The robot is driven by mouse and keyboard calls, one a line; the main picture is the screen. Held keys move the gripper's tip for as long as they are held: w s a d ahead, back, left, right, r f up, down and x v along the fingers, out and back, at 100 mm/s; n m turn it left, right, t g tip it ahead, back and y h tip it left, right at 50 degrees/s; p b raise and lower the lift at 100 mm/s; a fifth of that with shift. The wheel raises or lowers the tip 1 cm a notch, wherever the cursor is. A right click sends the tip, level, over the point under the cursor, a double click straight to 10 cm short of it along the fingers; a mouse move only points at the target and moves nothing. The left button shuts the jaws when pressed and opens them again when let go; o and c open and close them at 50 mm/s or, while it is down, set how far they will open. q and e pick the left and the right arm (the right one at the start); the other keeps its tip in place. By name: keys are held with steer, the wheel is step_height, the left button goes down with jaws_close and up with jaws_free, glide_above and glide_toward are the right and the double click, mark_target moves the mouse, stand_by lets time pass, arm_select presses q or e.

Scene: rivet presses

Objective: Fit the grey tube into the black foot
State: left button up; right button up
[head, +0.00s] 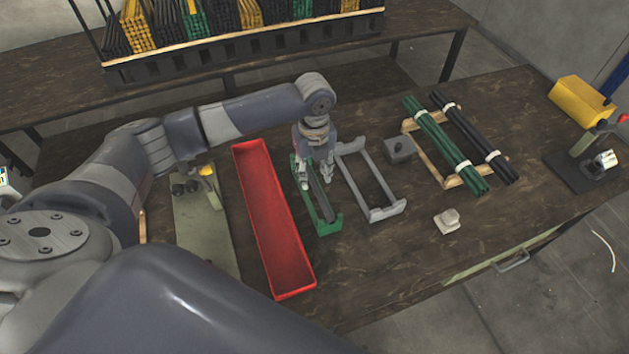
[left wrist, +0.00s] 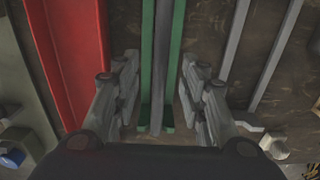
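A grey tube (head: 326,198) lies lengthwise in the green cradle (head: 327,229) near the middle of the table. In the left wrist view the grey tube (left wrist: 163,60) runs between the green rails (left wrist: 177,40). My left gripper (head: 315,185) is over the cradle, pointing down. In the left wrist view its fingers (left wrist: 160,100) are spread on both sides of the cradle, with nothing gripped. I cannot pick out the black foot with certainty; a dark grey block with a hole (head: 399,150) stands right of the cradles. My right gripper is not in view.
A long red tray (head: 272,225) lies left of the green cradle, an empty grey cradle (head: 385,212) right of it. A press (head: 205,225) stands further left, another (head: 585,165) far right. Bundled green and black tubes (head: 445,145) rest on a wooden frame. A pale block (head: 447,221) sits near the front edge.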

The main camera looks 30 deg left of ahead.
mark_target(315, 184)
arm_select(q)
step_height(315, 184, down, 2)
steer(key=shift+f, duration=0.4)
steer(key=shift+c, duration=1.1)
jaws_close()
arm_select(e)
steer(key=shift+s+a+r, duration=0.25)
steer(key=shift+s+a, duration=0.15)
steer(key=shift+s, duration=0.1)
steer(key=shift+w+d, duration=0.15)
arm_select(q)
steer(key=shift+w+r, duration=0.1)
steer(key=shift+r, duration=0.05)
